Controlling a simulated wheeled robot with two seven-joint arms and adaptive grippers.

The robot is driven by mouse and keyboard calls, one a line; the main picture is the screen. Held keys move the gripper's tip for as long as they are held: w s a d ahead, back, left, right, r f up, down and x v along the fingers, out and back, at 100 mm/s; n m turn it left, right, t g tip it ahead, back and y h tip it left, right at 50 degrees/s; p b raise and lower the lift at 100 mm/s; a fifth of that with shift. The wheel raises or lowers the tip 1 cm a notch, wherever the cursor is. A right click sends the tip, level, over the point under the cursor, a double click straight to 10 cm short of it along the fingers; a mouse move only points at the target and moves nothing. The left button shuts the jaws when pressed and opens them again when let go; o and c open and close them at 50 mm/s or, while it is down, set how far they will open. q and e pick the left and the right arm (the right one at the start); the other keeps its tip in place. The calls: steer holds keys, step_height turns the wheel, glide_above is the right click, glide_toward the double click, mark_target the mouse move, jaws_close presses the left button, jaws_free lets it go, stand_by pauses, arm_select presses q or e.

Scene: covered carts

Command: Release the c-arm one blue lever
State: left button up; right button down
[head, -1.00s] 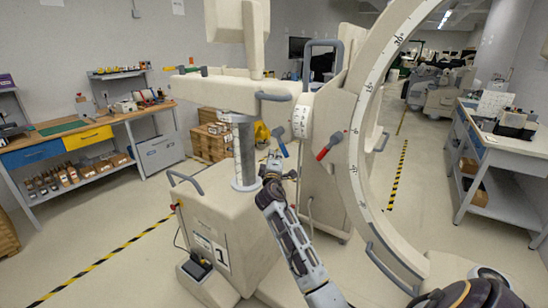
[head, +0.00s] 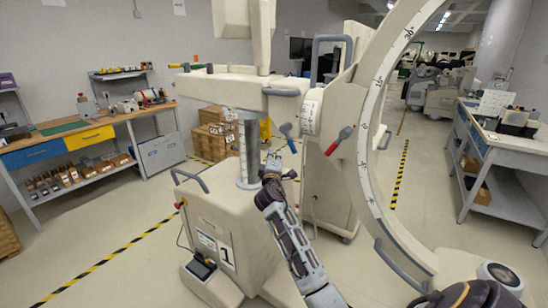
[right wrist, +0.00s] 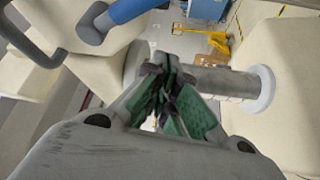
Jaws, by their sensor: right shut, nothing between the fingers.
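The c-arm one cart (head: 228,225) bears a "1" label and stands in the middle of the head view. Its blue lever (head: 288,137) hangs slanted down to the right beside the dial, and its blue handle (right wrist: 128,9) shows at the top of the right wrist view. My right gripper (head: 273,165) is below and a little left of the lever, apart from it, near the grey column. In the right wrist view its green-padded fingers (right wrist: 168,85) are together and empty. My left gripper is not in view.
A red lever (head: 338,141) sits right of the blue one. The big C-shaped arc (head: 371,120) curves down at the right. The grey column (head: 248,150) is close behind my right gripper. A workbench (head: 95,135) stands left, a side table (head: 505,150) right.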

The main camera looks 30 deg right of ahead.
steer(key=s+a+r, duration=0.2)
steer(key=s+a, duration=0.3)
steer(key=shift+s+b, duration=0.3)
steer(key=shift+b, duration=0.1)
steer(key=shift+a, duration=0.1)
stand_by(0.7)
